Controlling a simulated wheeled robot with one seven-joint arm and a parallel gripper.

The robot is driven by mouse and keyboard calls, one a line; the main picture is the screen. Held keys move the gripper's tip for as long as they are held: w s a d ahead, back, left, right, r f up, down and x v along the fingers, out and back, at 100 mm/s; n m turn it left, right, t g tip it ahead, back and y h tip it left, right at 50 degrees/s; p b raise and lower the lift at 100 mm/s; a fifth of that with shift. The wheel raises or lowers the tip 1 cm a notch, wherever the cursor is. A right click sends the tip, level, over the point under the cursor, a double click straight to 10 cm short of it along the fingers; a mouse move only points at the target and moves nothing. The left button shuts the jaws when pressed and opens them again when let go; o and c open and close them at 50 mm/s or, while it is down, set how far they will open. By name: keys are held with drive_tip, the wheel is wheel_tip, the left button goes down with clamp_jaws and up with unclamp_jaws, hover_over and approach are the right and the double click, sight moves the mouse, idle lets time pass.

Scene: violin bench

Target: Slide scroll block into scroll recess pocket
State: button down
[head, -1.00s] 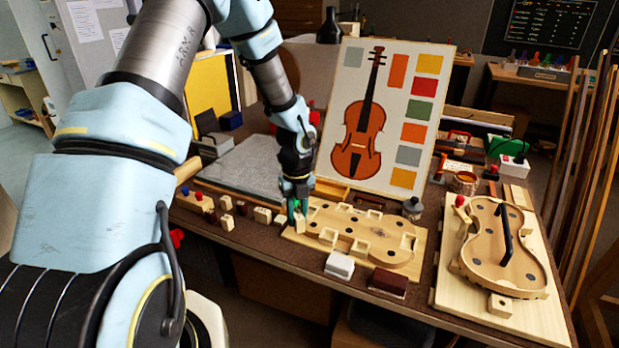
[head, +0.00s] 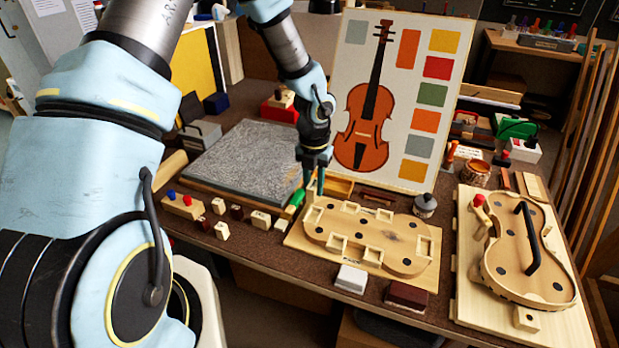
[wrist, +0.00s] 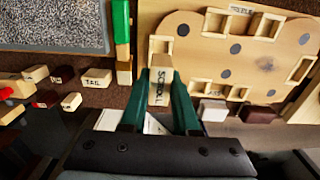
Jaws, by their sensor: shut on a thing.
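The scroll block (wrist: 159,88) is pale wood with SCROLL lettered on it. In the wrist view my gripper (wrist: 158,100) is shut on it, a green finger on each side. In the head view my gripper (head: 316,186) is over the left end of the pale violin-shaped board (head: 400,232); the block is hard to make out there. The wrist view shows the board (wrist: 215,60) right of the block, with raised U-shaped wooden pockets along its edge. One pocket (wrist: 188,66) is close beside the block. I cannot tell which pocket is the scroll recess or whether the block touches the board.
Several small labelled blocks, including one marked TAIL (wrist: 97,78), lie to the left. A green-handled tool (wrist: 121,28) is close by. A grey mat (head: 245,160) lies behind. A white block (head: 351,278) and a dark red block (head: 407,296) stand in front of the board.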

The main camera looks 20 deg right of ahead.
idle(0.4)
drive_tip(key=shift+f+b, duration=1.5)
drive_tip(key=shift+f, duration=1.4)
drive_tip(key=shift+p, duration=0.8)
drive_tip(key=shift+f+b, duration=0.75)
drive_tip(key=shift+f, duration=0.4)
drive_tip(key=c, duration=0.6)
unclamp_jaws()
drive_tip(key=shift+r, duration=0.1)
wheel_tip(320, 180, up, 11)
drive_tip(key=shift+f+b, duration=0.15)
drive_tip(key=shift+b, duration=0.5)
